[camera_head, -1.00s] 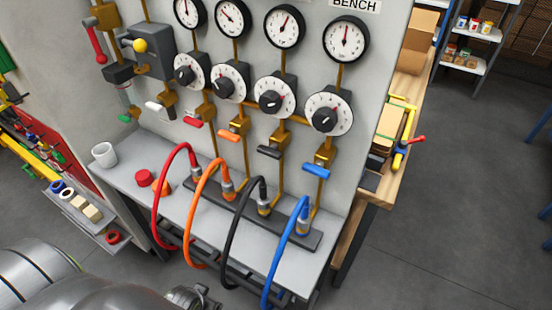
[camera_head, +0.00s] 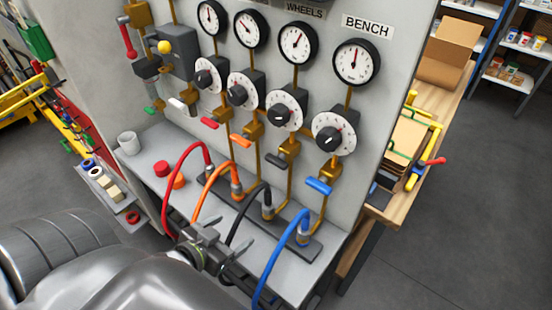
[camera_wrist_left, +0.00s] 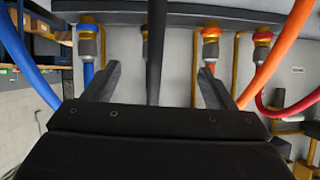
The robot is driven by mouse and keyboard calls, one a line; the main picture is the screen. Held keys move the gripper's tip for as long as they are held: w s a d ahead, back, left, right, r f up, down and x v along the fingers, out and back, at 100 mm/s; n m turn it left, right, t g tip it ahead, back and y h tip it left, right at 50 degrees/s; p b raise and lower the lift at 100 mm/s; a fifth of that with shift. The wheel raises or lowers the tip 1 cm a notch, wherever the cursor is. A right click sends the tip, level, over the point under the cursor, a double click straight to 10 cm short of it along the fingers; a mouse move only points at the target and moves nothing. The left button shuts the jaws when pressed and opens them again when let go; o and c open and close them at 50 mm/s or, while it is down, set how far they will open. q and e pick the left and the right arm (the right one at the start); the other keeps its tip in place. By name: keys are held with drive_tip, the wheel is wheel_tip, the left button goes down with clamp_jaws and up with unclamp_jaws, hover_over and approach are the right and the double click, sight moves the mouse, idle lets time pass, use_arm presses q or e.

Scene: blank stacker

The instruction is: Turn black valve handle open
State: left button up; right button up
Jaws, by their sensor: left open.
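The black valve handle (camera_head: 282,160) is a short lever on a brass valve below the third dial, between the orange handle (camera_head: 241,140) and the blue handle (camera_head: 318,186). My left gripper (camera_head: 232,238) is low in front of the panel, over the bench ledge, below and left of the black handle and apart from it. It is open. In the left wrist view its fingers (camera_wrist_left: 157,85) are spread, with the black hose (camera_wrist_left: 157,45) showing between them; I cannot tell whether they touch it. The black handle is not identifiable in that view. My right gripper is not in view.
Looped red (camera_head: 172,180), orange (camera_head: 205,180), black (camera_head: 240,218) and blue (camera_head: 270,258) hoses stand in front of the panel, close to the gripper. Gauges and white dials (camera_head: 333,134) sit above the handles. A white cup (camera_head: 129,143) is on the ledge's left.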

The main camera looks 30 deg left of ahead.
sight(273, 163)
use_arm(q)
wheel_tip(273, 163, up, 11)
drive_tip(key=t+h, duration=0.1)
drive_tip(key=t, duration=0.5)
drive_tip(key=w+p, duration=0.1)
drive_tip(key=w, duration=0.4)
drive_tip(key=w+d+p, duration=0.1)
drive_tip(key=w, duration=0.5)
drive_tip(key=w+p, duration=0.2)
drive_tip(key=w, duration=0.3)
drive_tip(key=shift+w+d+f, duration=0.2)
drive_tip(key=shift+w+d, duration=0.15)
drive_tip(key=shift+d, duration=0.05)
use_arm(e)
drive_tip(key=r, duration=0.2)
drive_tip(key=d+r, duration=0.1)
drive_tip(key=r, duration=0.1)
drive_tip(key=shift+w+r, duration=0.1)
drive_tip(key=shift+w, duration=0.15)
use_arm(q)
drive_tip(key=c, duration=1)
